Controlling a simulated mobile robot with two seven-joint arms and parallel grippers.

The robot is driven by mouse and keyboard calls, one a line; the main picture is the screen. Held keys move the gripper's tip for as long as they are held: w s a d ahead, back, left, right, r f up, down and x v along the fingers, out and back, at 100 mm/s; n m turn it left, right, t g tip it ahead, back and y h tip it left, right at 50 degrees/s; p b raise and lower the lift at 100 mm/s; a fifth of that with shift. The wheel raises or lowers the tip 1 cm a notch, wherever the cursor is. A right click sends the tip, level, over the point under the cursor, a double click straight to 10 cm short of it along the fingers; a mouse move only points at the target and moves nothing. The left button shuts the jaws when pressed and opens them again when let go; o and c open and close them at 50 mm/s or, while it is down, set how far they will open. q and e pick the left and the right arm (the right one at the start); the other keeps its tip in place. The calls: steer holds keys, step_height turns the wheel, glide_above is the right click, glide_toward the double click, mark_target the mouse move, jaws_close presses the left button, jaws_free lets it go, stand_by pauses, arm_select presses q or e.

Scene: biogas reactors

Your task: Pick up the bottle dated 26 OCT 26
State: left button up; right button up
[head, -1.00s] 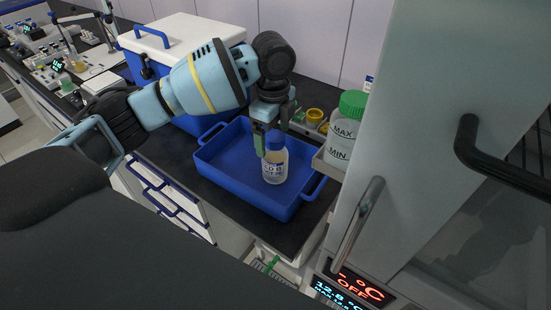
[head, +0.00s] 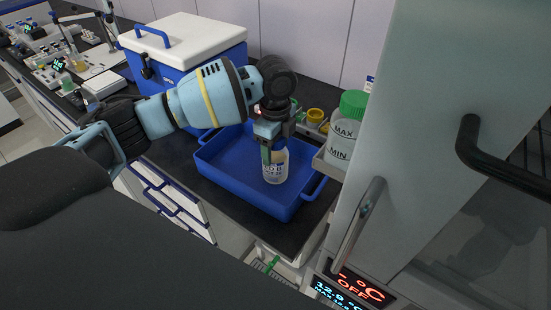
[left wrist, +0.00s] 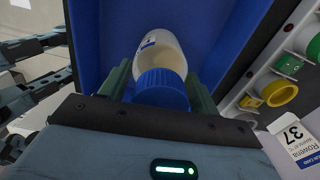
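A small clear bottle with a blue cap and a white-and-blue label stands upright in the blue tray; the bottle (head: 275,168) is partly covered by my left gripper in the head view. Its date is too small to read. My left gripper (head: 268,150) points down over it. In the left wrist view, the blue-capped bottle (left wrist: 161,85) lies between the two green fingers of my left gripper (left wrist: 160,85), which are spread on either side of it, with no clear grip on it. My right gripper is not in view.
The blue tray (head: 222,171) is otherwise empty. A green-capped MAX/MIN bottle (head: 345,130) stands on a holder at its right, close to the grey cabinet with a handle (head: 358,222). A blue-and-white cool box (head: 180,45) stands behind. Yellow and green caps (left wrist: 279,93) show beside the tray.

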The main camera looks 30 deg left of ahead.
arm_select(q)
steer(key=c, duration=0.5)
steer(key=shift+r, duration=0.1)
step_height(320, 180, up, 10)
